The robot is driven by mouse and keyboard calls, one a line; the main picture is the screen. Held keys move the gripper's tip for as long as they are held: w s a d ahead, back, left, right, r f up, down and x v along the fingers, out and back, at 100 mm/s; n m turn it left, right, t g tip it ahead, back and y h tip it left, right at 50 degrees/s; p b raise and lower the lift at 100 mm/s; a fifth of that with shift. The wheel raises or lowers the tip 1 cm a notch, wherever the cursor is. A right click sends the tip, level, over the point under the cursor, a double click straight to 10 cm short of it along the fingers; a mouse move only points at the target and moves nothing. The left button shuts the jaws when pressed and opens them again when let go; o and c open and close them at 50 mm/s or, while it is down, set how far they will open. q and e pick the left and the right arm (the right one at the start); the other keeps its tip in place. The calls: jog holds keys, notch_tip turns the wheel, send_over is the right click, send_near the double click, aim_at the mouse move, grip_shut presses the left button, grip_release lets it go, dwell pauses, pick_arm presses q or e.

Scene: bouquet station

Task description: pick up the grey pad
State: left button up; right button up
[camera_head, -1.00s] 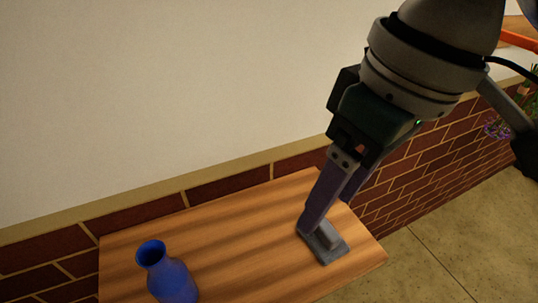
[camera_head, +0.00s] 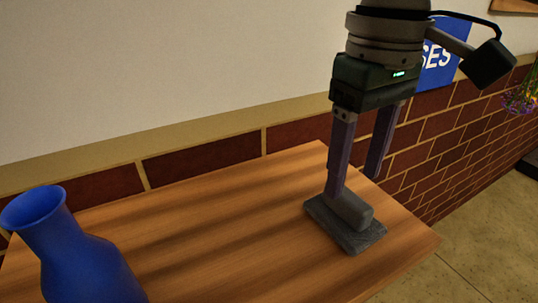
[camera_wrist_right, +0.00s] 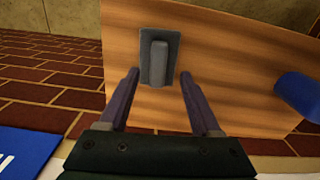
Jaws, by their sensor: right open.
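The grey pad (camera_head: 352,238) lies flat on the wooden table near its right end, with a raised rounded grip (camera_head: 350,209) along its top. In the right wrist view the pad (camera_wrist_right: 173,45) is beyond the fingertips, its grip lined up between them. My right gripper (camera_head: 352,190) is open and empty, pointing down just behind and above the pad. In the wrist view its two fingers (camera_wrist_right: 159,74) stand apart on either side of the line of the grip. In the head view the near finger overlaps the pad, so contact is hard to tell. My left gripper is not in view.
A blue vase (camera_head: 80,255) stands on the wooden table (camera_head: 225,225) at the left; it also shows in the wrist view (camera_wrist_right: 299,93). A brick wall (camera_head: 205,165) runs behind the table. The tabletop between vase and pad is clear.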

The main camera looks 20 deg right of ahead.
aim_at(352, 196)
notch_tip(352, 196, down, 5)
jog(key=shift+d+f+b, duration=0.1)
jog(key=shift+d+b, duration=0.05)
jog(key=shift+b, duration=0.65)
grip_shut()
